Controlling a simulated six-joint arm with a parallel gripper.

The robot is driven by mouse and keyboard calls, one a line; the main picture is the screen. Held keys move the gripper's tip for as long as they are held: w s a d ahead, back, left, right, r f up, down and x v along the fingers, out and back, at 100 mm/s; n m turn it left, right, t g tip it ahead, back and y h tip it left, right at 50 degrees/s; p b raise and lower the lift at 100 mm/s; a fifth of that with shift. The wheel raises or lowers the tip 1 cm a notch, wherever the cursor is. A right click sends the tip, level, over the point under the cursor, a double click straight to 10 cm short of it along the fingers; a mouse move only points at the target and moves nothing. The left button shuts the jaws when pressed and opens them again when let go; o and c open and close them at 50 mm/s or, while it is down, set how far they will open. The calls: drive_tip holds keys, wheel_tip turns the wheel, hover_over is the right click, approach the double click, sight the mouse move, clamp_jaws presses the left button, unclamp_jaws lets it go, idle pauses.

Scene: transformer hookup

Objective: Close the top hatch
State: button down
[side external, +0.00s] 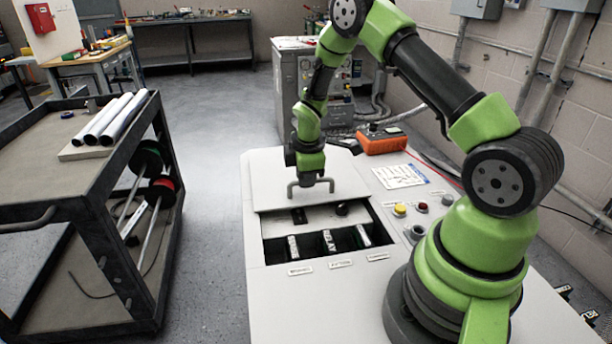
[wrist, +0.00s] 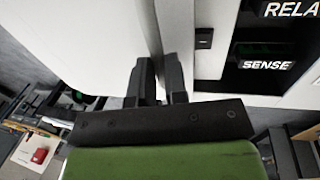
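The top hatch (side external: 275,192) is a flat pale panel on the white cabinet. It lies behind the opening (side external: 318,243), which is uncovered at the front. A grey bar handle (side external: 310,183) stands on the hatch near its front edge. My gripper (side external: 309,178) points down at the handle, and its fingertips are hard to make out there. In the wrist view my gripper (wrist: 161,82) has two dark fingers a narrow gap apart, with a pale grey strip running up from between them. I cannot tell whether they press on anything.
Labelled dark slots (side external: 328,240) show inside the opening. A yellow button (side external: 400,210) and other controls sit to its right. A printed sheet (side external: 399,176) and an orange device (side external: 381,142) lie farther back. A cart (side external: 60,195) stands apart on the left.

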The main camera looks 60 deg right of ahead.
drive_tip(key=shift+s+a, duration=1.4)
drive_tip(key=shift+s, duration=0.05)
drive_tip(key=c, duration=1.1)
unclamp_jaws()
drive_tip(key=shift+c, duration=0.2)
drive_tip(key=shift+r, duration=0.1)
wheel_tip(320, 180, up, 10)
drive_tip(key=s+a, duration=0.1)
drive_tip(key=shift+s+a+f, duration=0.15)
drive_tip(key=shift+a+f, duration=0.05)
